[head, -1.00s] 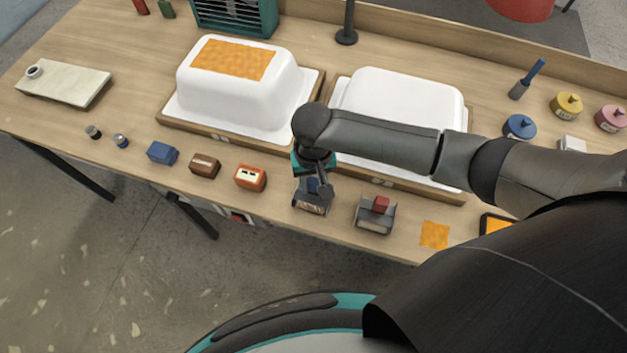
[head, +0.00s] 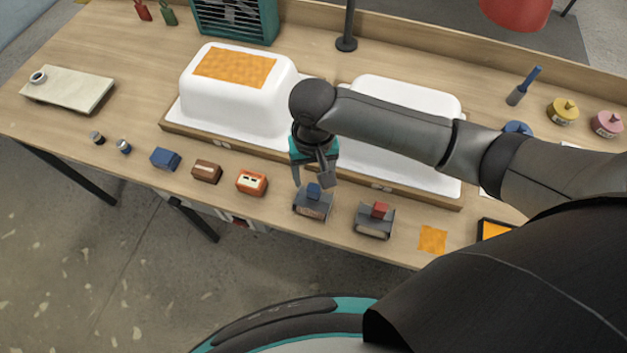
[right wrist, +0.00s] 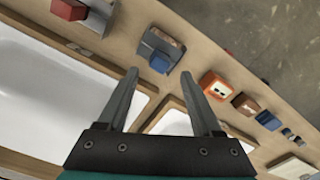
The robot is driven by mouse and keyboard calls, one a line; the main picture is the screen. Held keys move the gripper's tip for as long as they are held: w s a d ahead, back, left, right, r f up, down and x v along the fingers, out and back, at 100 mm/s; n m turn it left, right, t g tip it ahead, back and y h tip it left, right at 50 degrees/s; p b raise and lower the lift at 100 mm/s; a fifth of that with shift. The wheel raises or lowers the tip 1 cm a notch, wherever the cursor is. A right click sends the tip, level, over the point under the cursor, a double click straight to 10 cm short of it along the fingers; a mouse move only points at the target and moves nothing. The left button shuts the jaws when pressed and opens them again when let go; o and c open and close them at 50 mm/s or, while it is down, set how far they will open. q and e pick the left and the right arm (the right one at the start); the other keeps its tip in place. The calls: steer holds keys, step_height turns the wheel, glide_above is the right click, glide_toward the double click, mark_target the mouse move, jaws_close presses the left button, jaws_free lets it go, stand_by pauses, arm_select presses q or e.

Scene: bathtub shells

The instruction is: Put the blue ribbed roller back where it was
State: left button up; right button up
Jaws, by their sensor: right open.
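The blue ribbed roller, a grey-framed tool with a blue grip on top (head: 313,204), sits on the table near its front edge. It also shows in the right wrist view (right wrist: 160,50), where its ribs are too small to make out. My right gripper (head: 312,181) is open and empty just above and behind it, its fingers apart from the blue grip. In the right wrist view its two fingers (right wrist: 158,78) are spread, with nothing between them. A similar roller with a red grip (head: 375,221) stands to the right. My left gripper is out of view.
Two white tub shells (head: 230,105) on wooden bases stand behind. An orange block (head: 251,183), a brown block (head: 207,171) and a blue block (head: 165,158) lie left along the front edge. An orange patch (head: 432,239) lies right. My right arm covers part of the right shell.

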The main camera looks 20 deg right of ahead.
step_height(320, 180, up, 5)
steer(key=shift+r+p, duration=0.1)
steer(key=shift+p, duration=0.25)
stand_by(1.3)
